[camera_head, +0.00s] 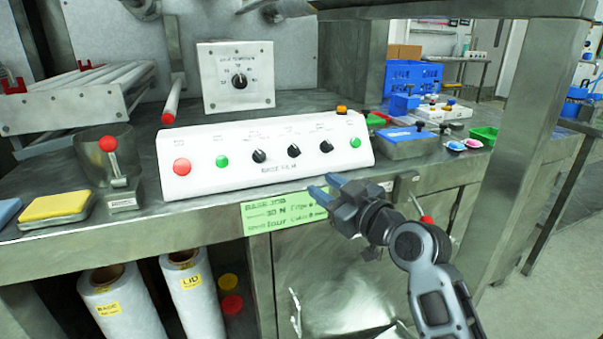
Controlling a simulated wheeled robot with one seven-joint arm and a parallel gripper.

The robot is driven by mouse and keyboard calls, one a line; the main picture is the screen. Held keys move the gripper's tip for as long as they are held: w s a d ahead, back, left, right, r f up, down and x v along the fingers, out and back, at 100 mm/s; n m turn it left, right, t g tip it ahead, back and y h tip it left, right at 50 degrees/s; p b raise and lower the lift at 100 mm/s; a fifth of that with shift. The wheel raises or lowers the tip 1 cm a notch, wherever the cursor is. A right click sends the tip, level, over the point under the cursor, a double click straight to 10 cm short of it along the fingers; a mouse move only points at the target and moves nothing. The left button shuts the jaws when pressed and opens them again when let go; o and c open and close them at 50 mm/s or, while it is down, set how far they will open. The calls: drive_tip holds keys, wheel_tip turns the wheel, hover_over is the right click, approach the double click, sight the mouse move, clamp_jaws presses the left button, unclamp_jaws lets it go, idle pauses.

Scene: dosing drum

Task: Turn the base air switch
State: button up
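A white control panel (210,185) stands on the metal bench. It carries a red button (182,167), a green button (222,161), three black rotary knobs, left (259,156), middle (294,150) and right (326,146), and another green button (355,142). The panel's labels are too small to read surely, so I cannot tell which knob is the base air switch. My gripper (319,182) is in front of the panel's lower edge, below the middle and right knobs in the picture. Its two bluish fingers are apart with nothing between them. It appears clear of the knobs.
A white box with a dial (238,81) stands behind the panel. A cup with a red-knobbed lever (107,145) and a yellow pad (55,205) are left. A blue-topped box (407,140) is right. A green label (283,211) is on the bench front.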

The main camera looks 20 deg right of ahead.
sight(298, 150)
drive_tip(key=w+r, duration=0.1)
drive_tip(key=w, duration=0.2)
drive_tip(key=w+a+r+n+b, duration=0.1)
drive_tip(key=w, duration=0.3)
drive_tip(key=w+r+n+y, duration=0.1)
drive_tip(key=w, duration=0.3)
drive_tip(key=shift+w+a+r+b, duration=0.1)
drive_tip(key=shift+a+r+b, duration=0.05)
drive_tip(key=shift+b, duration=0.2)
clamp_jaws()
